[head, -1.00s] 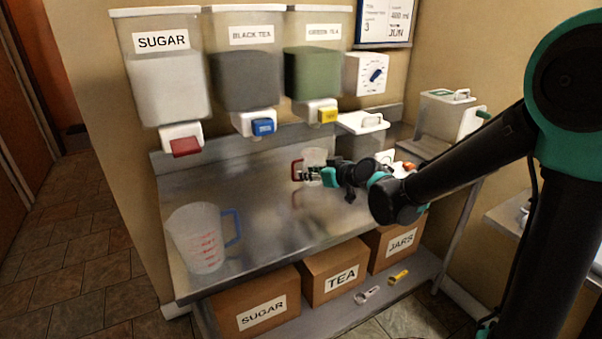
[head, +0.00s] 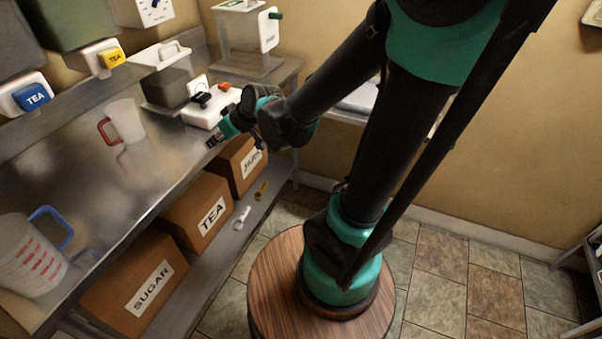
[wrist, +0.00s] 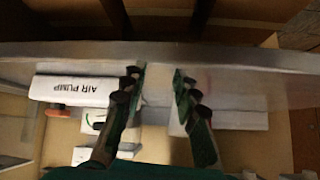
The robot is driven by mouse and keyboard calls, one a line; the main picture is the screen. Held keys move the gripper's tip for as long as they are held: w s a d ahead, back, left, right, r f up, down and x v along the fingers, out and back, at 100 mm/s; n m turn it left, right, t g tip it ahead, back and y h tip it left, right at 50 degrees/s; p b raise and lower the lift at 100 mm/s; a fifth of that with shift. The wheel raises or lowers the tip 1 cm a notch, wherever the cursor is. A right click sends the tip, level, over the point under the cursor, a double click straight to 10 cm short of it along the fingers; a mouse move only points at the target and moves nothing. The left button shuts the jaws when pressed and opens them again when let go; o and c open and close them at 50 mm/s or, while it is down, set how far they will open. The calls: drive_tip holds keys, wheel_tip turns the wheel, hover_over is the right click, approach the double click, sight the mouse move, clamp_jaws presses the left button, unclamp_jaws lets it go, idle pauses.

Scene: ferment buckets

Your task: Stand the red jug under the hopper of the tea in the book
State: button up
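The red jug (head: 128,121), a clear jug with a red handle, stands upright on the steel counter, below and in front of the hopper (head: 85,22) with the yellow TEA paddle (head: 111,58). Its handle points left. A blue TEA paddle (head: 33,97) belongs to the hopper on its left. My gripper (head: 212,141) is at the counter's front edge, right of the jug and apart from it. In the wrist view my gripper (wrist: 157,82) has its fingers spread with nothing between them. No readable book page shows now.
A blue-handled jug (head: 28,258) stands at the counter's left front. A white air pump box (head: 211,106) and a lidded bin (head: 167,80) are behind my gripper. Boxes labelled SUGAR (head: 135,290) and TEA (head: 198,212) sit on the lower shelf (head: 228,240).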

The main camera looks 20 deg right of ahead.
drive_tip(key=s+d+f+m+h, duration=0.2)
drive_tip(key=s+d, duration=0.2)
drive_tip(key=d, duration=0.3)
drive_tip(key=s+d+f+m+g+h, duration=0.1)
drive_tip(key=s+d+f+m+h, duration=0.1)
drive_tip(key=d, duration=0.5)
drive_tip(key=s+d+f+m+g+h, duration=0.1)
drive_tip(key=s+d+f+m+h, duration=0.1)
drive_tip(key=s+d, duration=0.4)
wheel_tip(320, 180, down, 2)
drive_tip(key=shift+s+d+f+m, duration=0.2)
drive_tip(key=shift+s+d+m, duration=0.15)
drive_tip(key=shift+d+m, duration=0.4)
